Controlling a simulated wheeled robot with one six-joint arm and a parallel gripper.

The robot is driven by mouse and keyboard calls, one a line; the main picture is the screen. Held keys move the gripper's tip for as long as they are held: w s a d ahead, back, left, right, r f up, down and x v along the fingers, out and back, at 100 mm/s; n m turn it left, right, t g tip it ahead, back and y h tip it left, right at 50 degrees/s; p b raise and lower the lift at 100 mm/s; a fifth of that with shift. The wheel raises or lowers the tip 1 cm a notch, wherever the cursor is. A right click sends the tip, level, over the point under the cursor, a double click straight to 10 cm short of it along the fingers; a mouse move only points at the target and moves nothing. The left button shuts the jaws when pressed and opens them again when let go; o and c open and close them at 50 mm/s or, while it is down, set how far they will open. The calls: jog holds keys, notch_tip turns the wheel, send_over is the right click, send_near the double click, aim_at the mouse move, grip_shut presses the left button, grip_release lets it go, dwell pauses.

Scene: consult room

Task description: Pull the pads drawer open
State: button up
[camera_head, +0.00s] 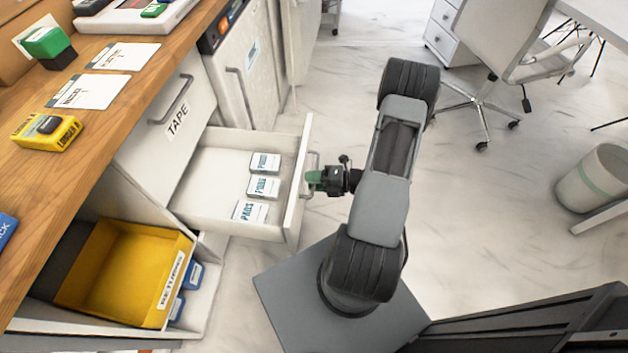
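The pads drawer (218,212) is a white drawer below the one labelled TAPE, and it stands pulled out from the cabinet. Inside it lie several small white boxes, the nearest marked PADS (250,212). Its front panel (299,180) faces my arm, with a metal handle (315,160) on the outer side. My gripper (314,178) is at the handle, just outside the front panel. The fingertips are small here and overlap the handle, so I cannot tell whether they are closed around it.
The TAPE drawer (163,125) above is shut. A yellow bin (120,255) labelled RETURNS sits on a lower shelf. The wooden counter (130,20) holds cards and small boxes. An office chair (490,50) and a waste bin (592,180) stand right; open floor lies between.

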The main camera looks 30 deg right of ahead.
jog(key=shift+d, duration=0.1)
jog(key=p+v, duration=0.2)
jog(key=v, duration=1.1)
jog(key=shift+s+d+p, duration=0.2)
jog(key=shift+d+p, duration=0.05)
jog(key=shift+p, duration=0.05)
